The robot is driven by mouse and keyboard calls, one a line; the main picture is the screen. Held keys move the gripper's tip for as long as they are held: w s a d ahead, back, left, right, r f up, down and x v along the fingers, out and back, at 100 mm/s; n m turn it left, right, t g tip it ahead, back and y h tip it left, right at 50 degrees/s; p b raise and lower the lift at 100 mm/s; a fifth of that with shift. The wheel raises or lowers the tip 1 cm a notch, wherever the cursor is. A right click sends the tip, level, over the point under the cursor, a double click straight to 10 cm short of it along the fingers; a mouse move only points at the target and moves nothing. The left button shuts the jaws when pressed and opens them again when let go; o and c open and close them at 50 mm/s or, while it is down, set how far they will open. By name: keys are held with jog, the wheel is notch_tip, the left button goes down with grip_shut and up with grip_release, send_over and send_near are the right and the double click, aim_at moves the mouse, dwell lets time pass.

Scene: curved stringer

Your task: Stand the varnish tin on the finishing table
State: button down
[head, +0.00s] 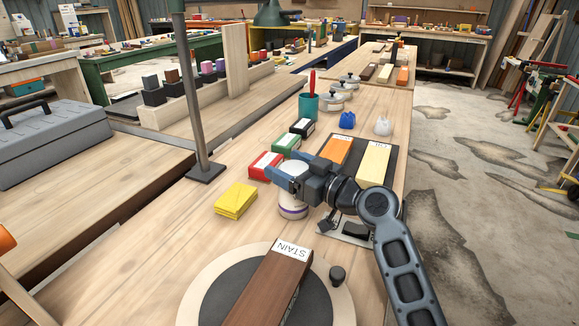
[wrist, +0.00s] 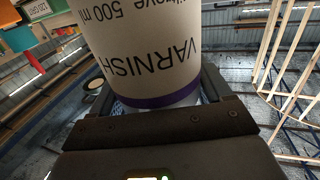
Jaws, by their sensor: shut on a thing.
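The varnish tin (head: 292,205) is a white can with a purple band. My gripper (head: 291,185) is shut around it above the wooden table (head: 170,270). The wrist view shows the tin (wrist: 140,50) large between the fingers, with "VARNISH" upside down and the purple band near the palm.
A yellow cloth stack (head: 235,200) and a red box (head: 266,166) lie left of the tin. A turntable (head: 205,290) bears a brown block marked STAIN (head: 270,290) in front. Orange (head: 336,149) and pale boards (head: 374,162) lie behind my gripper. A dark post (head: 190,90) stands left.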

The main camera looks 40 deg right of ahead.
jog(key=shift+f, duration=0.1)
grip_release()
jog(key=s+d+b, duration=0.1)
jog(key=s+b, duration=0.1)
jog(key=s, duration=1)
